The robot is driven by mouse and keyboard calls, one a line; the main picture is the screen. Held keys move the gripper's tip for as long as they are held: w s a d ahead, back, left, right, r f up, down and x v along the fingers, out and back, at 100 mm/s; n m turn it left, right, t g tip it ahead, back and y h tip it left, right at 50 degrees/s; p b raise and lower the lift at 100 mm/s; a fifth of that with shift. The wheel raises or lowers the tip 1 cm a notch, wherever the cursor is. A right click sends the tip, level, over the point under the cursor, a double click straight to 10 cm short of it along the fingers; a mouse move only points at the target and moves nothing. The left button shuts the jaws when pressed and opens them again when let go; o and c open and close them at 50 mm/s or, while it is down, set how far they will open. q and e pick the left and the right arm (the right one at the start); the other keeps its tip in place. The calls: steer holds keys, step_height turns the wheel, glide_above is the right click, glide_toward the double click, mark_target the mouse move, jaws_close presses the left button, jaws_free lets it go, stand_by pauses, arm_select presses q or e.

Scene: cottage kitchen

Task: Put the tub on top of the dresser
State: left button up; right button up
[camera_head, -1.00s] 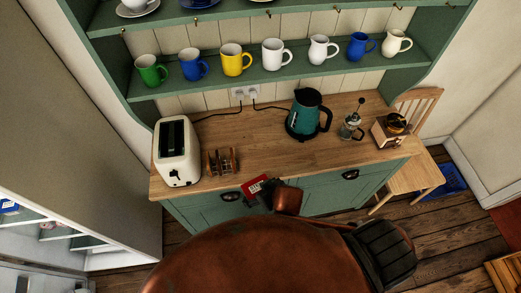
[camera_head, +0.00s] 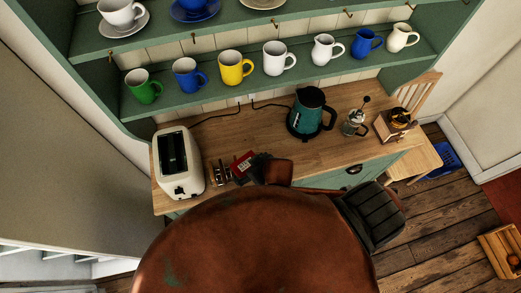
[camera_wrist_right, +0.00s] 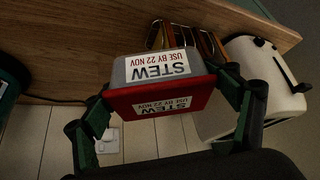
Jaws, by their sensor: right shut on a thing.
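The tub (camera_wrist_right: 158,102) is grey with a red lid and a white label reading STEW, USE BY 22 NOV. My right gripper (camera_wrist_right: 166,98) is shut on it, one finger at each side, in the wrist view. In the head view the red of the tub (camera_head: 242,164) shows just right of the toast rack, with my right gripper (camera_head: 258,168) beside it. It appears over the front part of the dresser's wooden top (camera_head: 258,135); I cannot tell whether it touches. My arm hides part of the dresser front. My left gripper is not in view.
A cream toaster (camera_head: 176,165) and a toast rack (camera_head: 218,173) stand at the left of the top. A teal kettle (camera_head: 308,113), a glass press (camera_head: 354,122) and a coffee grinder (camera_head: 394,124) stand to the right. Shelves with mugs (camera_head: 234,68) overhang behind. Bare wood lies between rack and kettle.

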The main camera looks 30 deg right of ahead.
steer(key=w+d+f, duration=0.2)
steer(key=d+f, duration=0.1)
steer(key=w+d+f+p, duration=0.1)
steer(key=w+d+f, duration=0.1)
steer(key=d+f, duration=0.1)
steer(key=w+d+f+p, duration=0.1)
steer(key=w+d+f, duration=0.1)
steer(key=d, duration=0.3)
steer(key=shift+w+d+f, duration=0.15)
steer(key=shift+f, duration=0.4)
step_height(320, 180, down, 3)
steer(key=shift+w+d+p, duration=0.15)
steer(key=shift+p, duration=0.15)
steer(key=shift+f, duration=0.4)
steer(key=o, duration=1.4)
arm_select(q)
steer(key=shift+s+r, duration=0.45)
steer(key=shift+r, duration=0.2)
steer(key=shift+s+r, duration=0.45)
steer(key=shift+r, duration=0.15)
arm_select(e)
steer(key=shift+o, duration=0.2)
